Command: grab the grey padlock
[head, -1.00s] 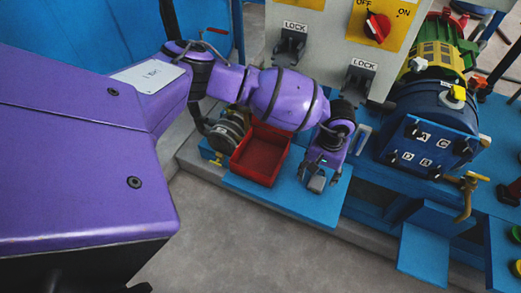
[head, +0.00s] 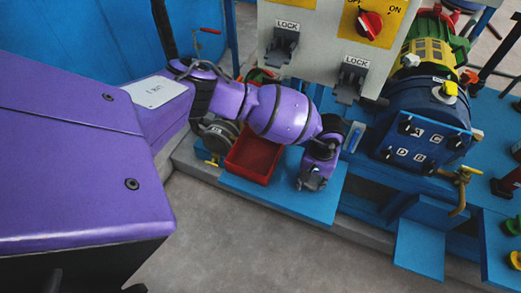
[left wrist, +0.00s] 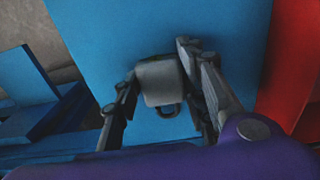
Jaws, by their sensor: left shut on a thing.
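The grey padlock (left wrist: 160,80) shows in the left wrist view over a blue surface. Its shackle hangs toward the bottom of the picture. My left gripper (left wrist: 160,70) has one finger on each side of the padlock's body and is shut on it. In the head view my left gripper (head: 312,184) points down over the blue shelf (head: 275,197), right of the red bin. There the padlock is mostly hidden by the fingers. I cannot tell whether it touches the shelf. My right gripper is not in view.
The red bin (head: 254,160) stands close on the left of my gripper. Behind are a panel with LOCK brackets (head: 352,80) and a red switch (head: 369,24). A blue vessel (head: 425,120) with a brass tap (head: 459,180) stands to the right. The grey floor in front is clear.

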